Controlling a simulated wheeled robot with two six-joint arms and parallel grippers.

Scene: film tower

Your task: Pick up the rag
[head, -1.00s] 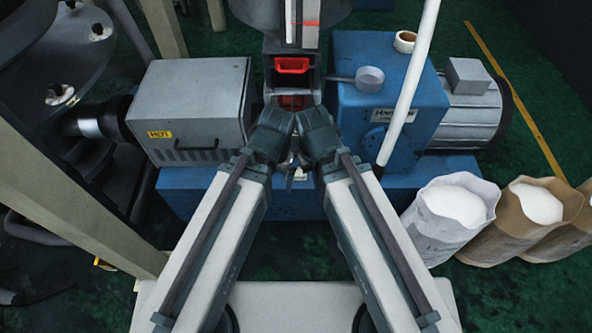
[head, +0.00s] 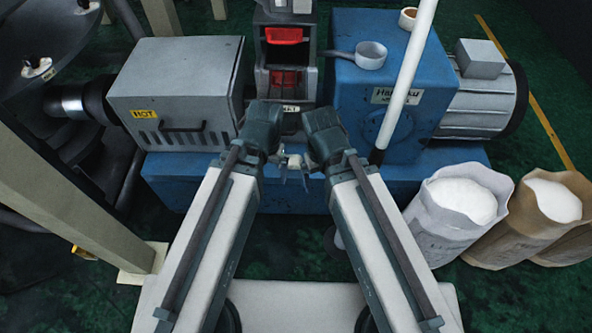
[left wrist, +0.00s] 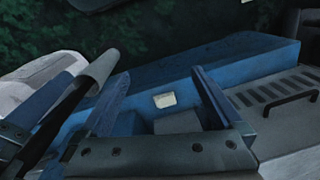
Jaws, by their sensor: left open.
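I cannot make out a rag in either view. My left gripper (head: 284,170) hangs in front of the blue machine base, its fingertips small and partly hidden by the wrist. In the left wrist view its two dark fingers (left wrist: 160,85) stand wide apart with nothing between them that they touch. Beyond them are the blue base and a small cream patch, perhaps a label (left wrist: 165,100). My right gripper (head: 305,170) is close beside the left one; its jaws are too small and hidden to read.
A grey box marked HOT (head: 175,85) stands left on the blue base (head: 290,200). A blue gearbox (head: 390,70) carries a grey scoop (head: 370,54) and a tape roll (head: 408,18). A white pole (head: 408,80) leans there. Open sacks (head: 462,215) stand right.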

